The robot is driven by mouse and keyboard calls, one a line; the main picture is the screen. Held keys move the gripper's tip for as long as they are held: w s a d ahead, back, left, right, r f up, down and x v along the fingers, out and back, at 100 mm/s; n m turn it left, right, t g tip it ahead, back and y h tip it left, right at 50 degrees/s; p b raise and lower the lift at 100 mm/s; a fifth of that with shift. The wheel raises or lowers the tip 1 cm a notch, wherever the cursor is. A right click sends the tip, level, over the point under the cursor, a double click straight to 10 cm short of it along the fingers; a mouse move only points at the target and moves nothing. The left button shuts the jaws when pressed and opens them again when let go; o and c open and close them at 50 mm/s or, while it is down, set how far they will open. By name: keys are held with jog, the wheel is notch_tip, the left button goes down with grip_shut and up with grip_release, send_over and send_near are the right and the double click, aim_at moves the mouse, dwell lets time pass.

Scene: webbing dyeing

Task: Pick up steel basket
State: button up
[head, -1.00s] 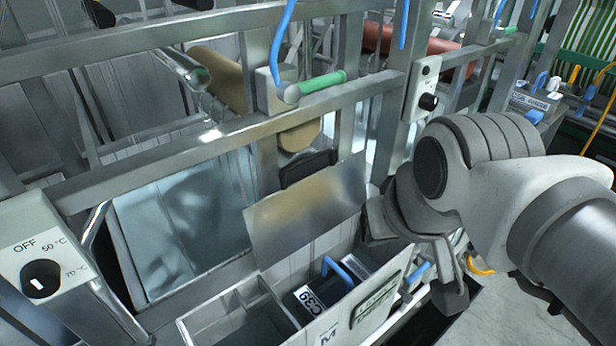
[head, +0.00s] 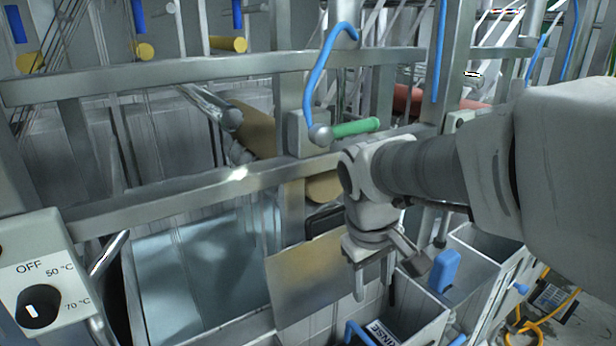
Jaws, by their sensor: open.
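I cannot pick out a steel basket for certain. Open-topped, pale metal-looking compartments (head: 482,252) stand at the lower right, and I cannot tell whether one of them is the basket. My gripper (head: 374,280) points down, open, with nothing visible between its fingers. It is in front of the right part of a shiny metal plate (head: 312,292), left of the compartments. My arm hides part of the area behind it.
A metal rail (head: 190,192) runs across the view. A green-handled bar (head: 355,127) and blue hose (head: 322,70) are above the gripper. A blue block (head: 445,270) is at its right. A tank of bluish liquid (head: 200,275) is at left. A heater dial (head: 38,305) is at lower left.

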jog(key=n+b, duration=0.1)
send_over(363, 334)
jog(key=s+a, duration=0.2)
jog(key=a, duration=0.1)
jog(key=s+a+x, duration=0.1)
jog(key=x, duration=0.3)
jog(key=shift+g, duration=0.4)
jog(key=d+f, duration=0.1)
jog(key=f, duration=0.3)
jog(key=w+d+f+b, duration=0.1)
jog(key=f, duration=0.7)
jog(key=shift+w+d+f+b, duration=0.1)
jog(key=shift+w+d+b, duration=0.25)
jog(key=shift+w+d, duration=0.05)
jog(key=shift+w+d+f+b, duration=0.15)
jog(key=shift+f+b, duration=0.1)
jog(key=shift+f, duration=1.1)
jog(key=shift+w+d+f+b, duration=0.15)
jog(key=shift+f+b, duration=0.05)
jog(key=shift+f, duration=1.15)
grip_shut()
jog(key=shift+r, duration=0.1)
